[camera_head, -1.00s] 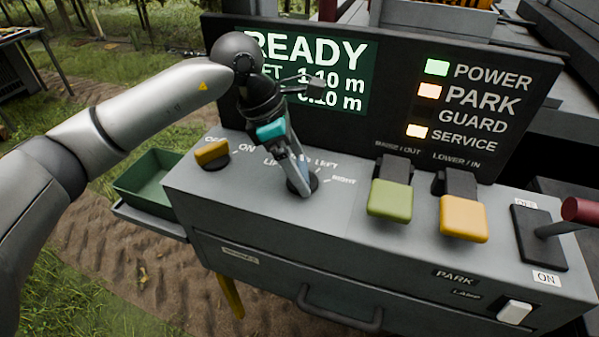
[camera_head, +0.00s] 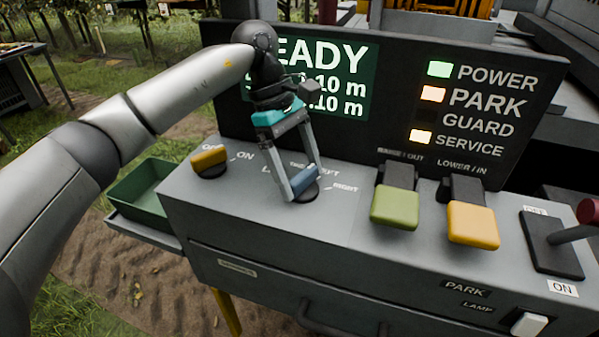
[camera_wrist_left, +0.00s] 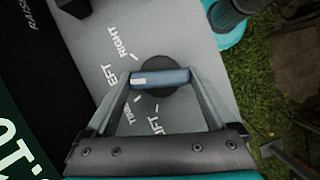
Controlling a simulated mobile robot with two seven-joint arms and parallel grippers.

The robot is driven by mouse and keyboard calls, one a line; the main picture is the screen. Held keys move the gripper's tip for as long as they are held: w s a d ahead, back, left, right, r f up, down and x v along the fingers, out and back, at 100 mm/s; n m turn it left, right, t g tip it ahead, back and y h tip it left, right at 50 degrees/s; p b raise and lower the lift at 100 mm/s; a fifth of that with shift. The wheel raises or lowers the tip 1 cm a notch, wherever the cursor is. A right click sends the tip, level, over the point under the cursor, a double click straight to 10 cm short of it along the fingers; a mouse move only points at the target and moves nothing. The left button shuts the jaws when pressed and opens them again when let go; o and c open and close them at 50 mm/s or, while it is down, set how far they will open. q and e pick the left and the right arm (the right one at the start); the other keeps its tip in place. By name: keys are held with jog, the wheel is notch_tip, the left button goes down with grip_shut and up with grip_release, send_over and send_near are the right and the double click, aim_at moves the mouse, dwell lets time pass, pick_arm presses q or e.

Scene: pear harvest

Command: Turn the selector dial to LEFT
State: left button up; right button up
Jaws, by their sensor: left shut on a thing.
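The selector dial (camera_head: 304,181) has a blue bar knob on a dark round base on the grey console top. My left gripper (camera_head: 303,187) comes down from above, its two fingers at opposite ends of the knob, shut on it. In the left wrist view the knob (camera_wrist_left: 165,77) lies between the fingertips (camera_wrist_left: 160,82). Its white mark faces picture-left, towards the LEFT label (camera_wrist_left: 110,76). In the head view a finger hides part of the lettering. My right gripper is not in view.
A yellow OFF/ON knob (camera_head: 209,161) sits left of the dial. A green lever (camera_head: 395,208), a yellow lever (camera_head: 473,225) and a red-handled switch (camera_head: 587,212) stand to the right. The display panel (camera_head: 400,100) rises close behind. A green tray (camera_head: 145,195) hangs at the left.

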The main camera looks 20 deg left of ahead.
pick_arm(q)
jog(key=shift+r, duration=0.1)
dwell(0.4)
jog(key=o, duration=1.1)
jog(key=shift+c, duration=0.2)
jog(key=v, duration=0.7)
jog(key=shift+r+p, duration=0.2)
jog(key=shift+p, duration=0.15)
